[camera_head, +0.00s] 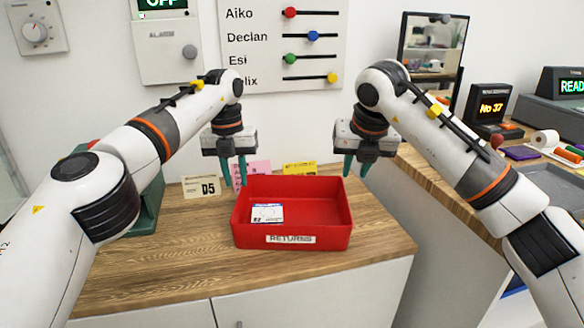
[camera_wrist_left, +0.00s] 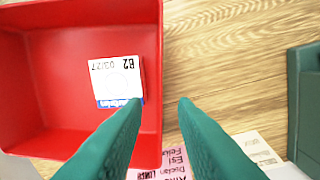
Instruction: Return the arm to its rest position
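My left gripper (camera_head: 236,180) hangs above the left edge of the red tray, fingers pointing down. In the left wrist view its green fingers (camera_wrist_left: 160,102) are apart with nothing between them. My right gripper (camera_head: 355,172) hangs above the right end of the tray, its two green fingers apart and empty. The red tray (camera_head: 290,213), labelled RETURNS, stands on the wooden counter. A white card with a blue edge (camera_head: 267,213) lies inside it at the left; the left wrist view shows it printed B2 03/27 (camera_wrist_left: 115,80).
A D5 card (camera_head: 201,187), a pink note (camera_head: 259,170) and a yellow card (camera_head: 300,169) stand behind the tray. A dark green object (camera_head: 148,205) is at left, partly behind my left arm. A mirror (camera_head: 432,45) and No 37 display (camera_head: 491,108) are at right. The front counter (camera_head: 165,283) is clear.

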